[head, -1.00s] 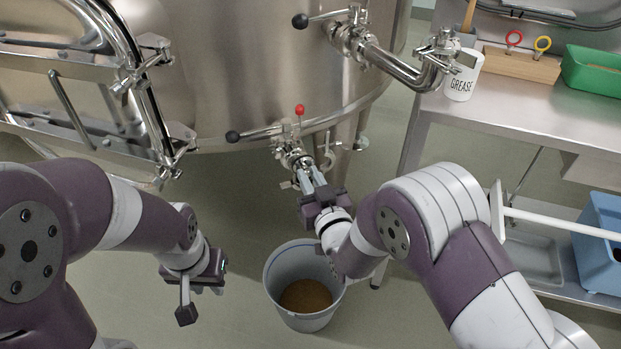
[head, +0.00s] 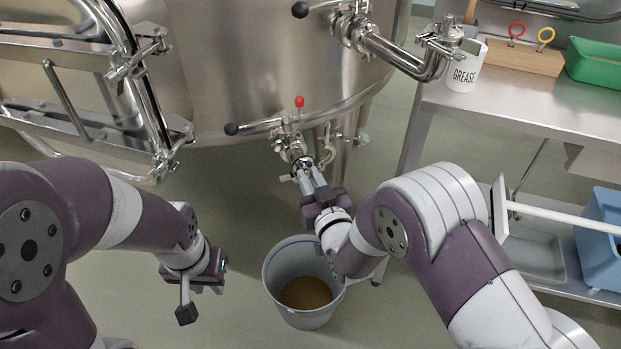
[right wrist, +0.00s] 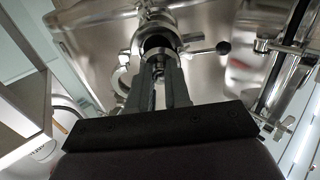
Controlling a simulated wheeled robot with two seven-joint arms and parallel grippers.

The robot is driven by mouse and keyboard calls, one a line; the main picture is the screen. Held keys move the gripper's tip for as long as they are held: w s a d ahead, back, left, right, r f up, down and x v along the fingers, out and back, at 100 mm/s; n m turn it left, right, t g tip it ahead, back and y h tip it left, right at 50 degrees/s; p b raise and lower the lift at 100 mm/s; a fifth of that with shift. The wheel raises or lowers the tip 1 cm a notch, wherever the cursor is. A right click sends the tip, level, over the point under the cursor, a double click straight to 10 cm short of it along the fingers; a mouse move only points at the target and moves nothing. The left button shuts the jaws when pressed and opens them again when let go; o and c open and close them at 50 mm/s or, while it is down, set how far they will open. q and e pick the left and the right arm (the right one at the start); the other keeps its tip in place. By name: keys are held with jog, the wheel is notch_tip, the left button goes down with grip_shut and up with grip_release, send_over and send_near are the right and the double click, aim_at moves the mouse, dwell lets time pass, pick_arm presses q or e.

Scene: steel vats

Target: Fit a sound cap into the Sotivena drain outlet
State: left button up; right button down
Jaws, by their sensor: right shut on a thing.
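The drain outlet (head: 293,149) is a steel pipe fitting low on the vat, with a red-topped valve and a black-knobbed lever. My right gripper (head: 306,177) is right at its mouth, fingers pointing into it. In the right wrist view the round, dark outlet mouth (right wrist: 158,43) lies just beyond the fingertips (right wrist: 164,72). The fingers are shut on a small metal piece (right wrist: 160,64), apparently the cap, mostly hidden by them. I cannot tell whether it touches the outlet. My left gripper (head: 186,300) hangs at the lower left, away from the outlet; its jaw opening is unclear.
A grey bucket (head: 275,270) with brown contents stands on the floor below the outlet. A steel bench (head: 500,110) on the right holds a grease tub (head: 464,72), a wooden block with ringed tools (head: 525,57) and a green tray (head: 590,68). A blue crate (head: 592,240) sits below.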

jog(key=shift+f+b, duration=0.8)
jog(key=shift+f, duration=0.2)
jog(key=c, duration=1)
grip_release()
jog(key=shift+s+r, duration=0.1)
jog(key=p+v, duration=0.2)
jog(key=v, duration=1)
jog(key=shift+s+p, duration=0.2)
jog(key=shift+p, duration=0.2)
jog(key=shift+d, duration=0.15)
